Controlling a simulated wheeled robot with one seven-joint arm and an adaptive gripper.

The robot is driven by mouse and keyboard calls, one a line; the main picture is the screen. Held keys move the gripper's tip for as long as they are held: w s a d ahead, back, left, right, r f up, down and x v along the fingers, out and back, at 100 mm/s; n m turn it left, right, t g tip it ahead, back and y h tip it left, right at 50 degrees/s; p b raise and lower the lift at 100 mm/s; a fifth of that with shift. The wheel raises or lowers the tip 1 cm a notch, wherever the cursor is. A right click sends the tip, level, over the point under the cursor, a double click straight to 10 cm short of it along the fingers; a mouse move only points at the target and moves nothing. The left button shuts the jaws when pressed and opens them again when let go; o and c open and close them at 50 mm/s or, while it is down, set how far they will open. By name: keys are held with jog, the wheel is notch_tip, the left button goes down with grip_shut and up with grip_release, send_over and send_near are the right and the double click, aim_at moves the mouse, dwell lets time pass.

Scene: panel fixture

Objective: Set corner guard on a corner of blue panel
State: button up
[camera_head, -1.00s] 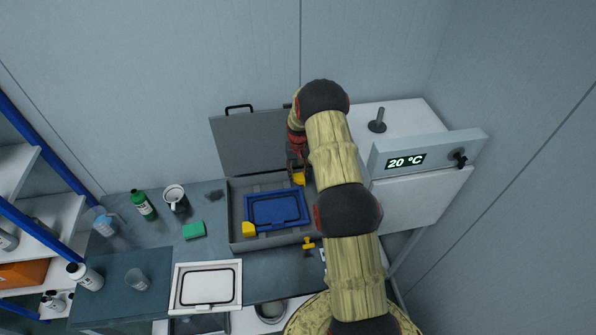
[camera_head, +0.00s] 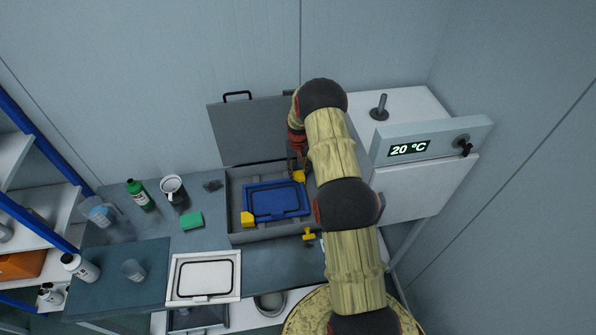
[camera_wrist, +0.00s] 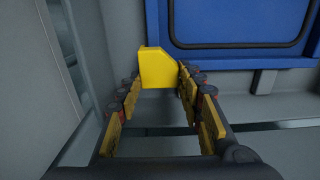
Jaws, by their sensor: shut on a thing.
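The blue panel (camera_head: 272,202) lies in the open grey case (camera_head: 240,232) and also fills the top right of the wrist view (camera_wrist: 240,22). One yellow corner guard (camera_head: 248,218) is at the panel's near left corner. Another yellow corner guard (camera_wrist: 157,68) is between the fingertips of my gripper (camera_wrist: 157,85) in the wrist view. My gripper is shut on it, next to the panel's edge. In the head view this guard (camera_head: 299,175) shows at the panel's far right corner, partly hidden by my arm. I cannot tell whether it is seated on the panel.
A small yellow T-shaped piece (camera_head: 309,234) lies in front of the case. A white unit with a display (camera_head: 410,148) stands close on the right.

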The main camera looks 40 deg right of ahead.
jog(key=o, duration=0.9)
jog(key=shift+o, duration=0.7)
